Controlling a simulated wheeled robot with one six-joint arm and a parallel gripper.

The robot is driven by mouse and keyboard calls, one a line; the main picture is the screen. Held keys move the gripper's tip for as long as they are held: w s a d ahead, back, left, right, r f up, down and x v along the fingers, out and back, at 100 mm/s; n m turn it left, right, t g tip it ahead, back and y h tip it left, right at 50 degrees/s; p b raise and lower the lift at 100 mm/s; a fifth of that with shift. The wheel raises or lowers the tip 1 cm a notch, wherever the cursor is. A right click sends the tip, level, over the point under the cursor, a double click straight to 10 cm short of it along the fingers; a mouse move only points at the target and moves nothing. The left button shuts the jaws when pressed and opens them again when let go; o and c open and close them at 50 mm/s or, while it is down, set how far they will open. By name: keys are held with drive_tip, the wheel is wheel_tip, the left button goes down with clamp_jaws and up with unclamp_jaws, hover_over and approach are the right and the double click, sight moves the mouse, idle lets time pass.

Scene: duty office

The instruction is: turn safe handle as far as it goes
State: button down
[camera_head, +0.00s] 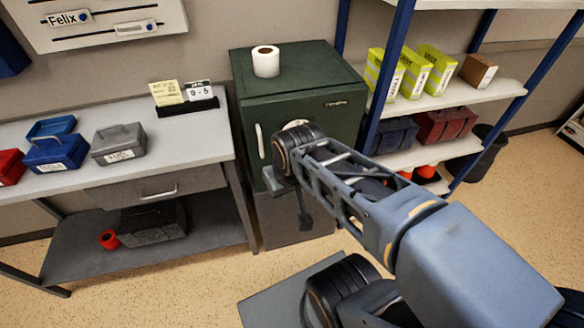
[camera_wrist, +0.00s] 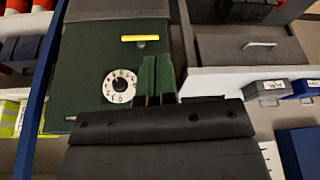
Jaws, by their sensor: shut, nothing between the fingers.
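The dark green safe (camera_head: 302,88) stands against the wall in the head view. Its pale handle (camera_head: 261,141) is upright on the left part of the door. The white dial (camera_head: 296,124) beside it is partly covered by my arm. The wrist view is roughly upside down and shows the safe door (camera_wrist: 85,82) and dial (camera_wrist: 121,86). There my gripper (camera_wrist: 156,58) is shut and empty, its fingers in front of the door just right of the dial. My fingertips are not clear in the head view.
A desk (camera_head: 205,140) with metal boxes is close on the safe's left. A blue-framed shelf (camera_head: 395,60) with boxes is close on its right. A paper roll (camera_head: 265,61) stands on the safe. A yellow strip (camera_wrist: 140,38) shows in the wrist view.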

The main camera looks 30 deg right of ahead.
drive_tip(key=w+d+f+m+b, duration=0.1)
drive_tip(key=w+d+f+b, duration=0.4)
drive_tip(key=w+b, duration=0.3)
drive_tip(key=w+d+f+m+b, duration=0.1)
drive_tip(key=w+d+f+b, duration=0.4)
drive_tip(key=w+d+b, duration=0.3)
drive_tip(key=shift+w+d+t+h+b, duration=0.2)
drive_tip(key=shift+w+t+h+b, duration=0.15)
drive_tip(key=shift+w+b, duration=0.55)
drive_tip(key=shift+s, duration=0.25)
drive_tip(key=b+x, duration=0.3)
drive_tip(key=x, duration=1)
drive_tip(key=shift+s+f+b, duration=0.25)
drive_tip(key=shift+f+b, duration=0.1)
drive_tip(key=shift+f, duration=0.2)
drive_tip(key=shift+d, duration=0.1)
